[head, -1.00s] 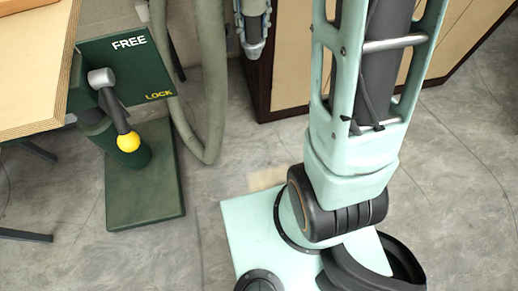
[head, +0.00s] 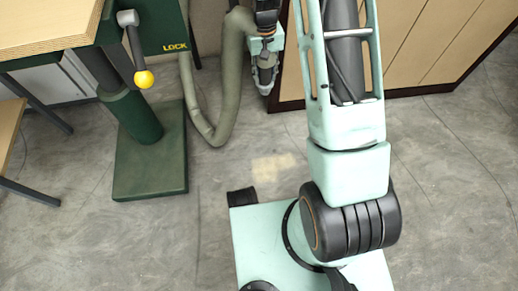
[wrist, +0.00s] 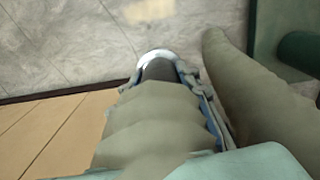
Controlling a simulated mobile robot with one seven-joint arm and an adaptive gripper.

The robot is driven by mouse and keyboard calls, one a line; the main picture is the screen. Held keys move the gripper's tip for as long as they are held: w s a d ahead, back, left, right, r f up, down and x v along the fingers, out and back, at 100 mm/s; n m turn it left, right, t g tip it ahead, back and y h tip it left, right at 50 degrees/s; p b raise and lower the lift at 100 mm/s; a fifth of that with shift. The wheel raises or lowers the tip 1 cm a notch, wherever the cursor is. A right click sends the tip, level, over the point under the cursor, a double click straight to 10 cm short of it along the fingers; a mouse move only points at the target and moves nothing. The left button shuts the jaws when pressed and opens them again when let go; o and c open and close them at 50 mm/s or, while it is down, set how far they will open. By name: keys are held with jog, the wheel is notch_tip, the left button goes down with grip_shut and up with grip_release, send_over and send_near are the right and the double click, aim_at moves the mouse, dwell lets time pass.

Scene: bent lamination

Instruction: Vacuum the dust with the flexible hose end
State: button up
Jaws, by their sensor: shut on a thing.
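The dust is a pale tan patch (head: 278,165) on the grey floor, in the middle of the head view. It also shows at the top edge of the wrist view (wrist: 150,10). My gripper (head: 265,78) is at the top middle of the head view, shut on the end of the flexible hose (head: 222,122). In the wrist view the ribbed hose (wrist: 155,125) fills the middle, and its dark end with a pale rim points toward the floor. The end is apart from the dust, on the cabinet side of it. The fingers partly hide the hose end.
A green stand (head: 150,180) with a yellow-knobbed lever (head: 144,79) and a LOCK label is at left, beside a wooden table (head: 50,25). A wood-panelled cabinet (head: 440,45) stands behind. The hose hangs in a loop. Floor around the dust is clear.

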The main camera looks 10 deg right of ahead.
jog(key=shift+s+a+f+n+b, duration=0.45)
jog(key=shift+s+f+b, duration=0.9)
jog(key=shift+f, duration=6.3)
jog(key=shift+s+a+f+n+b, duration=0.2)
jog(key=shift+s+a+f+b, duration=0.8)
jog(key=shift+f, duration=6.65)
jog(key=shift+s+a+f+n+b, duration=0.3)
jog(key=shift+s+f+b, duration=1.35)
jog(key=shift+f, duration=6)
jog(key=shift+s+p, duration=1.1)
jog(key=shift+s, duration=1.75)
jog(key=shift+w+d+b, duration=0.45)
jog(key=shift+w+d, duration=0.9)
jog(key=shift+d, duration=2.5)
jog(key=shift+w+d+b, duration=0.4)
jog(key=shift+w+d, duration=0.95)
jog(key=shift+d, duration=2.45)
notch_tip(320, 180, up, 7)
jog(key=p, duration=0.4)
jog(key=shift+f, duration=0.2)
